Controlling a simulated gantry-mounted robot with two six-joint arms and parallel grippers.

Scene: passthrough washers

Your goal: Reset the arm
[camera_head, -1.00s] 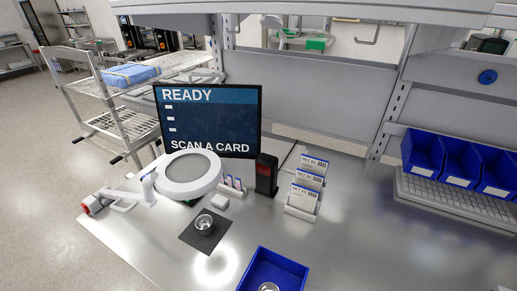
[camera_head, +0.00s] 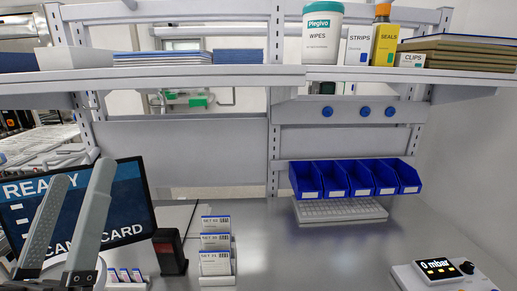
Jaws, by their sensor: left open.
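My left gripper (camera_head: 82,172) is at the lower left with its two grey fingers pointing up. The fingers are apart and nothing shows between them. They stand in front of the monitor (camera_head: 125,190) and hide part of its text, "READY" and "SCAN A CARD". My right gripper is not in view.
A black card reader (camera_head: 170,252) and a rack of cards (camera_head: 215,250) stand right of the monitor. Blue bins (camera_head: 350,180) hang at the back. A pressure gauge box (camera_head: 440,272) is at the lower right. A shelf (camera_head: 250,82) spans above. The middle bench is clear.

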